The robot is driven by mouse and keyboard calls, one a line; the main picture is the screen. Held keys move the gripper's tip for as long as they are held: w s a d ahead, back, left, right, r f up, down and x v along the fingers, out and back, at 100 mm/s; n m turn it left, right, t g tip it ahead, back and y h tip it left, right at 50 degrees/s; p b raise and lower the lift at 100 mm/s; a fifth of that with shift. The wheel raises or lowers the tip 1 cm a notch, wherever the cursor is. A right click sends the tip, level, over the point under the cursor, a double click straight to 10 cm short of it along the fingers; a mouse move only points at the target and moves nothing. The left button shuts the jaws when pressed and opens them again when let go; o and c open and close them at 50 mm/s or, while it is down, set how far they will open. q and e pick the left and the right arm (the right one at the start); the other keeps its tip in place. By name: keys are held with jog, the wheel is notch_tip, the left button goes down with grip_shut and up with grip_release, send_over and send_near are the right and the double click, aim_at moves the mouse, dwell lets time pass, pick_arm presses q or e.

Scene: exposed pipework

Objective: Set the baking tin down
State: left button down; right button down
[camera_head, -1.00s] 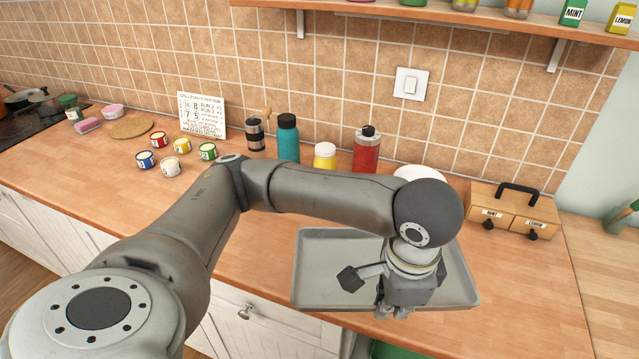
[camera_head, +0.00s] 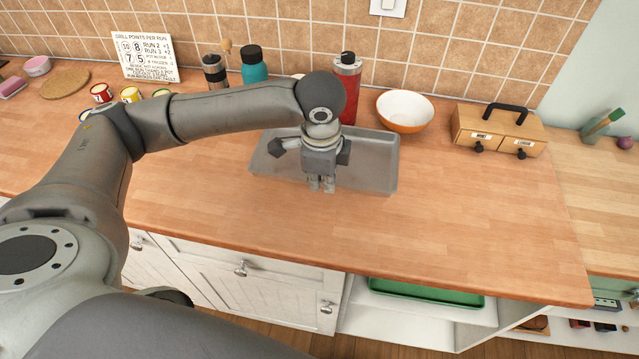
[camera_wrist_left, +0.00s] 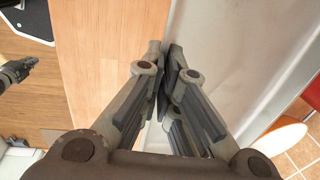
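The baking tin (camera_head: 372,161) is a shallow grey rectangular tray. It lies level at the counter, in front of the bottles and bowl; I cannot tell whether its whole base touches the wood. My left gripper (camera_head: 322,188) is at its front rim, pointing down. In the left wrist view the fingers (camera_wrist_left: 168,84) are close together on the rim of the tin (camera_wrist_left: 225,50); the exact contact is partly hidden by the fingers. My left forearm covers part of the tin's back edge. What looks like my right gripper (camera_wrist_left: 18,72) shows small at the left of the wrist view, its fingers unclear.
The wooden counter (camera_head: 450,220) is clear in front and right of the tin. Behind stand a red bottle (camera_head: 347,80), an orange-and-white bowl (camera_head: 404,110) and a teal bottle (camera_head: 254,66). A small drawer box (camera_head: 498,130) is at right. A green tray (camera_head: 425,292) sits on a shelf below.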

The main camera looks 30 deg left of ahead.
aim_at(320, 196)
pick_arm(q)
jog(key=shift+w+a+f, duration=0.4)
jog(key=shift+w+f, duration=0.05)
jog(key=shift+f, duration=0.15)
jog(key=shift+w+a+f, duration=0.15)
jog(key=shift+w+f, duration=0.2)
jog(key=shift+f, duration=0.2)
jog(key=f, duration=0.1)
jog(key=f+p, duration=0.1)
jog(key=f, duration=0.1)
jog(key=shift+w+a+f, duration=0.25)
jog(key=shift+a+f, duration=0.1)
jog(key=shift+f, duration=0.1)
pick_arm(e)
jog(key=shift+w+a+r, duration=0.5)
jog(key=shift+a+r, duration=0.2)
jog(key=shift+a, duration=0.05)
pick_arm(q)
jog(key=shift+d, duration=0.1)
pick_arm(e)
jog(key=shift+d, duration=0.15)
